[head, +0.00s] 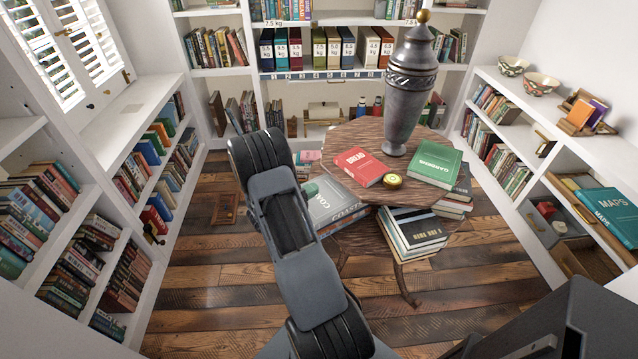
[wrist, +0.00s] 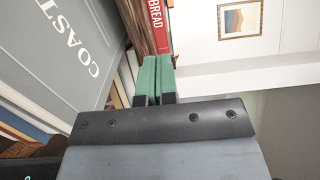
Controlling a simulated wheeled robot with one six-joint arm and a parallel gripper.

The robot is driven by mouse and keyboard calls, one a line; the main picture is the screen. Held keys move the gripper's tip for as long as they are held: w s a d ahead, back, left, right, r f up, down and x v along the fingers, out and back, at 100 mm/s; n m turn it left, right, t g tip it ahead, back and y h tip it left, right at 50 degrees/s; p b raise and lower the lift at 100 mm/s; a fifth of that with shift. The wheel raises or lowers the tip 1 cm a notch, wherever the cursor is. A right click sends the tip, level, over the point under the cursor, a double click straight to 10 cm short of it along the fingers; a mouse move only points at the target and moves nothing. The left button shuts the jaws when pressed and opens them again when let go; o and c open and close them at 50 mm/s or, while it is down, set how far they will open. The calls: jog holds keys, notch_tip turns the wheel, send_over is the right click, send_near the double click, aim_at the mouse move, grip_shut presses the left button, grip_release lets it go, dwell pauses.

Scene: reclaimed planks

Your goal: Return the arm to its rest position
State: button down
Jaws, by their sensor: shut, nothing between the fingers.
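My arm (head: 290,240) reaches forward in the middle of the head view, beside the round wooden table (head: 345,135). My gripper (wrist: 153,78) shows in the wrist view with its two green fingers side by side, shut and empty. In the head view, a small bit of green by the grey COAST book (head: 340,207) may be a fingertip; the rest of the gripper is hidden behind the arm. In the wrist view the COAST book (wrist: 70,50) is close on the left, and the red BREAD book (wrist: 159,25) is just beyond the fingers.
On the table are a tall dark urn (head: 405,95), the red BREAD book (head: 362,166), a green GARDENS book (head: 435,164) and a small round yellow-topped tin (head: 392,181). Shelves stand left, right and behind. Plank floor (head: 210,290) is open left of the arm.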

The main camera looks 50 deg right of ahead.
jog(key=shift+w+a, duration=0.1)
jog(key=shift+a, duration=0.4)
